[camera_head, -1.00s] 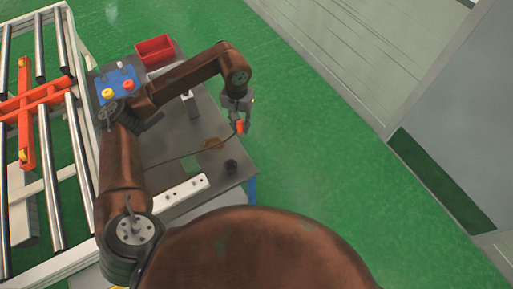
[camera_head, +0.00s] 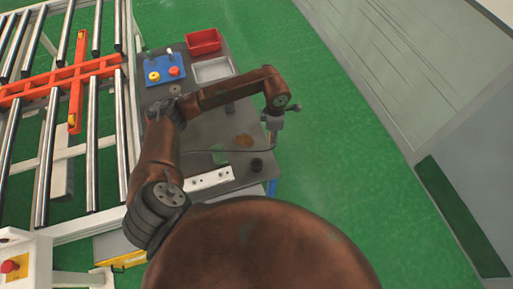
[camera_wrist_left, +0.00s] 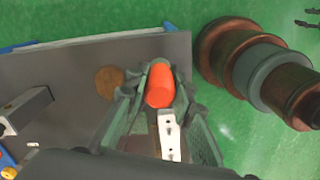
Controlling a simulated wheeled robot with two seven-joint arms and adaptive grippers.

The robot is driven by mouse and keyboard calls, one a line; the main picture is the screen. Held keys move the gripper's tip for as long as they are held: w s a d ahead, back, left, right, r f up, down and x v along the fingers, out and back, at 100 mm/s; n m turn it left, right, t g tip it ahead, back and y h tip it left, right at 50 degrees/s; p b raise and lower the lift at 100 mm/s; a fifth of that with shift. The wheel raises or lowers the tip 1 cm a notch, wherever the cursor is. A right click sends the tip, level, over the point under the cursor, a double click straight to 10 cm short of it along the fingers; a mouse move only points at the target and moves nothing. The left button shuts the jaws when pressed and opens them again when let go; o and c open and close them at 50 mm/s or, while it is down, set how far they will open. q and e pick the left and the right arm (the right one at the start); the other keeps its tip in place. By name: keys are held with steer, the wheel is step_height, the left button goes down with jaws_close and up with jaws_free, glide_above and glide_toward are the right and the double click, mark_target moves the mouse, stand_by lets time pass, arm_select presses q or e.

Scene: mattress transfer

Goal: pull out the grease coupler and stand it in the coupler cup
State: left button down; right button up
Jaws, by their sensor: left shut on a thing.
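My left gripper (camera_head: 272,125) is over the right edge of the dark table (camera_head: 205,125). It is shut on the orange-red grease coupler (camera_wrist_left: 160,85), which shows between its fingers in the left wrist view. In the head view the coupler is hard to make out. A thin dark hose (camera_head: 225,151) runs across the table towards the gripper. A small black cup (camera_head: 257,165), seemingly the coupler cup, stands near the table's front right corner, below the gripper in the picture. My right gripper is not clearly seen; dark finger-like shapes (camera_wrist_left: 308,18) show at the left wrist view's corner.
On the table are a brown patch (camera_head: 243,140), a white strip with dark dots (camera_head: 210,180), a blue panel with knobs (camera_head: 166,70), a grey tray (camera_head: 212,70) and a red bin (camera_head: 203,41). A roller conveyor (camera_head: 92,145) stands left. Green floor on the right is clear.

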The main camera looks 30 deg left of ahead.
arm_select(q)
steer(key=n, duration=0.3)
steer(key=n+p, duration=0.1)
steer(key=n, duration=0.1)
steer(key=shift+s+a+f, duration=0.25)
steer(key=shift+s+f, duration=0.1)
steer(key=shift+f, duration=0.05)
steer(key=s+a+f+n+p, duration=0.1)
steer(key=s+f+n+p, duration=0.1)
steer(key=n, duration=1.1)
steer(key=s+a+f+n+p, duration=0.2)
steer(key=s+f+n+p, duration=0.1)
steer(key=n, duration=1)
steer(key=shift+a+f+p, duration=0.2)
steer(key=shift+a+p, duration=0.05)
steer(key=shift+p, duration=0.55)
step_height(320, 180, down, 6)
steer(key=b, duration=0.3)
steer(key=shift+r+b, duration=0.1)
steer(key=shift+b, duration=0.25)
